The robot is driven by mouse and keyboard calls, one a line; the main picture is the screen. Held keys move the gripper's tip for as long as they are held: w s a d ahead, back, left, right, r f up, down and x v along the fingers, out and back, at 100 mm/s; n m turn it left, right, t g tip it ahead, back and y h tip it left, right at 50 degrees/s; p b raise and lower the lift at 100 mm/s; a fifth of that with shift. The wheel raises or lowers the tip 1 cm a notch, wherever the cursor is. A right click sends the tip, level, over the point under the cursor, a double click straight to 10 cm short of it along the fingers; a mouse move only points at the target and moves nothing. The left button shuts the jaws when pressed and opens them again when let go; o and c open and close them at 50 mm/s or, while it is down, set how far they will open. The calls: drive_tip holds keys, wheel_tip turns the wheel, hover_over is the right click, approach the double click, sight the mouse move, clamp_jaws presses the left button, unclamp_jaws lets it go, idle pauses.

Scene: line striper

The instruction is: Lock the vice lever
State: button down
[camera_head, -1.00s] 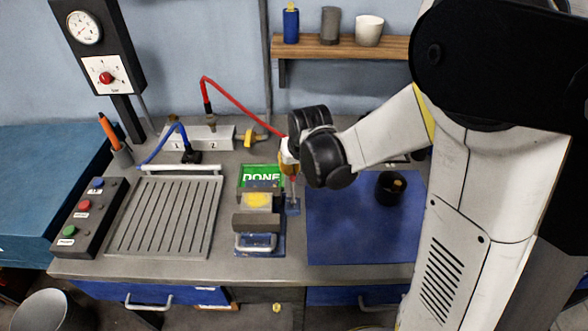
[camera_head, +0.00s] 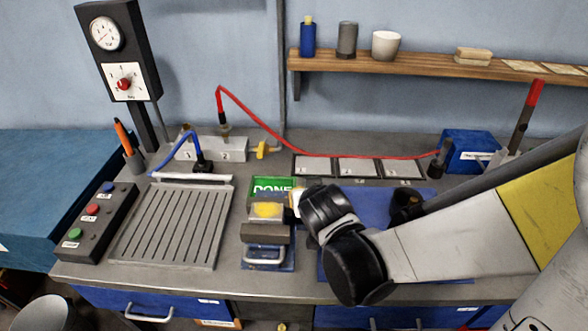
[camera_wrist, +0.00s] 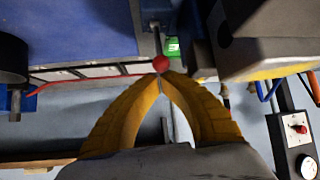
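The vice (camera_head: 265,234) stands at the front middle of the bench, with grey jaws and a yellow patch between them. In the wrist view its grey body (camera_wrist: 265,45) fills the upper right. The vice lever shows there as a dark rod with a red ball knob (camera_wrist: 161,64). My gripper (camera_wrist: 161,77) has its yellow fingers converged to a meeting point right at the knob. The knob appears just past the tips, not enclosed; contact is unclear. In the head view my dark wrist hides most of the gripper and the lever, just right of the vice.
A green sign (camera_head: 272,185) stands behind the vice. A blue mat (camera_head: 415,262) lies to the right, partly under my arm. A slotted plate (camera_head: 168,225) and a button box (camera_head: 95,218) are left. A red hose (camera_head: 300,140) crosses behind. A red-handled lever (camera_head: 527,110) stands at far right.

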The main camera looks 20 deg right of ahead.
drive_tip(key=shift+s, duration=0.2)
drive_tip(key=shift+w, duration=0.15)
drive_tip(key=shift+r, duration=0.1)
drive_tip(key=shift+r+p, duration=0.75)
drive_tip(key=shift+p, duration=0.05)
